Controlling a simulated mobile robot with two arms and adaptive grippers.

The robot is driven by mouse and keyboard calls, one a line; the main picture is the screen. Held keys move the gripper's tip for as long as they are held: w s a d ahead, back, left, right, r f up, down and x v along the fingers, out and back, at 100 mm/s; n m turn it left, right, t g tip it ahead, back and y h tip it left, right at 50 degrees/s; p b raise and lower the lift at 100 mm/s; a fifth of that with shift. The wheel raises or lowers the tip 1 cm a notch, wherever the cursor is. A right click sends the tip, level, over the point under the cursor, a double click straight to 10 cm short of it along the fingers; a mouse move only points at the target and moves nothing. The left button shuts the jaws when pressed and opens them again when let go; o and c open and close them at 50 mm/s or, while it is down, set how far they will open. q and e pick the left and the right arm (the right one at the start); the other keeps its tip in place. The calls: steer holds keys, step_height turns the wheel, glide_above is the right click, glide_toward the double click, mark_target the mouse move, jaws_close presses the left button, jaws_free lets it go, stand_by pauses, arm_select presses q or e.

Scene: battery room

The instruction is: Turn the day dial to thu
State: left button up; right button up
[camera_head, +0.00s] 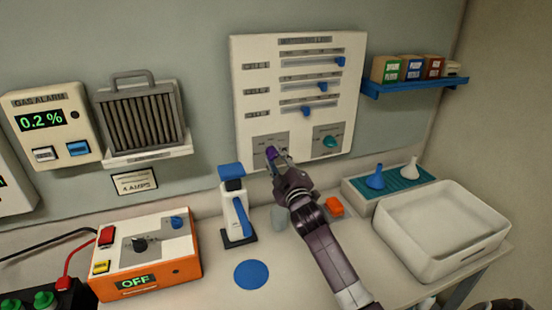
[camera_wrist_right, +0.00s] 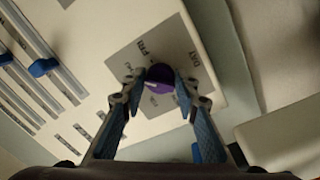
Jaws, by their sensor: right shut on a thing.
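The day dial is a purple knob (camera_wrist_right: 160,78) on a grey label plate (camera_wrist_right: 130,60); in the head view the dial (camera_head: 271,152) sits low on the left of the white wall panel (camera_head: 350,110). Printed day words surround it, several partly hidden or too small to read. The dial's pointing direction is not clear. My right gripper (camera_head: 276,158) reaches up to the panel from below. In the wrist view its fingers (camera_wrist_right: 160,85) are shut on the dial, one on each side. My left gripper is not in view.
A teal dial (camera_head: 330,142) sits right of the day dial, with blue sliders (camera_head: 322,87) above. A white-and-blue dispenser (camera_head: 236,205) stands left of my right arm. An orange block (camera_head: 334,207) and white bin (camera_head: 445,230) are to its right. A blue shelf (camera_head: 415,87) holds small boxes.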

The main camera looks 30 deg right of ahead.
steer(key=shift+f, duration=0.25)
steer(key=o, duration=1.1)
steer(key=shift+c, duration=0.2)
steer(key=shift+o, duration=0.3)
steer(key=shift+r, duration=0.1)
steer(key=v, duration=1.2)
